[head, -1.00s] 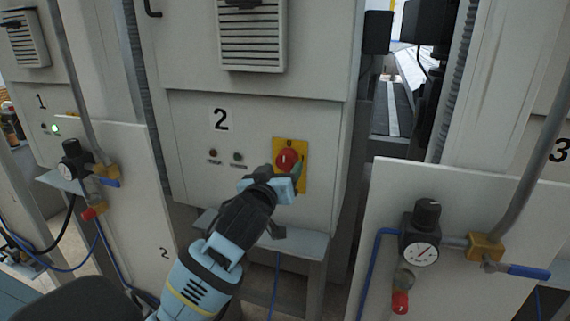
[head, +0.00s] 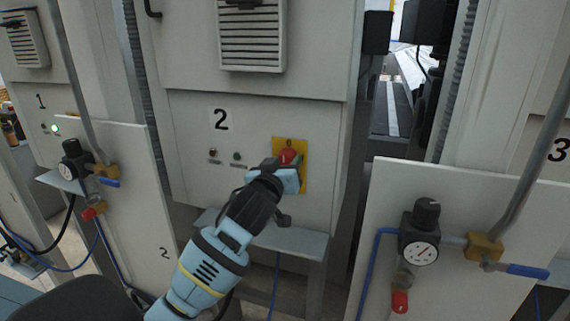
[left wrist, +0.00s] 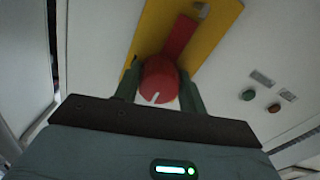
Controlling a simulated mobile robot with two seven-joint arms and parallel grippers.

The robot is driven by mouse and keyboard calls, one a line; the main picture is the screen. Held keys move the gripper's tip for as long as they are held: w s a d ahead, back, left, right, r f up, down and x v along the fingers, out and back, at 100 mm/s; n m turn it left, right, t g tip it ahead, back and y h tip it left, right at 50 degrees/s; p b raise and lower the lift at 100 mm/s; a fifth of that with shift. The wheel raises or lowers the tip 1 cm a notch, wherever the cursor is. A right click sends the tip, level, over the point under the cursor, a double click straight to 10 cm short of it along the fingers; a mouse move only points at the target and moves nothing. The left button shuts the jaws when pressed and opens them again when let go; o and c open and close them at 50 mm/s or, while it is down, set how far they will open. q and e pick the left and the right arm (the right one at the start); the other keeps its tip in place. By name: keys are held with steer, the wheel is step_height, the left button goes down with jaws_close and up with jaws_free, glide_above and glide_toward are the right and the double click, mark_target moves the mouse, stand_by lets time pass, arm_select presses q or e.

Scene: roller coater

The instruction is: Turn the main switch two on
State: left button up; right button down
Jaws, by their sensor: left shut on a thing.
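The main switch two is a red rotary knob (head: 288,156) on a yellow plate (head: 304,175), on the grey cabinet marked 2. My left gripper (head: 284,172) is at the knob and hides its lower part in the head view. In the left wrist view, its two dark green fingers stand on either side of the red knob (left wrist: 160,80), shut on it. A white mark shows on the knob's face. Below the number 2, a red lamp (head: 213,153) and a green lamp (head: 236,156) look unlit. My right gripper is not in view.
A panel with a pressure gauge (head: 421,252) and blue-handled valve (head: 528,271) stands at right. A similar gauge panel (head: 128,215) stands at left. A metal ledge (head: 290,242) lies below the switch. Cabinet 1's green lamp (head: 55,129) is lit.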

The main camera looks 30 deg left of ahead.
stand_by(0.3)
arm_select(q)
steer(key=m, duration=0.4)
steer(key=shift+a+m, duration=0.1)
steer(key=shift+m, duration=0.3)
steer(key=m, duration=0.4)
steer(key=shift+a+m, duration=0.1)
steer(key=shift+m, duration=0.2)
steer(key=m, duration=0.4)
steer(key=shift+r, duration=0.1)
steer(key=shift+m, duration=2.2)
steer(key=shift+a, duration=0.1)
steer(key=o, duration=1)
steer(key=shift+c, duration=0.2)
steer(key=shift+s, duration=0.1)
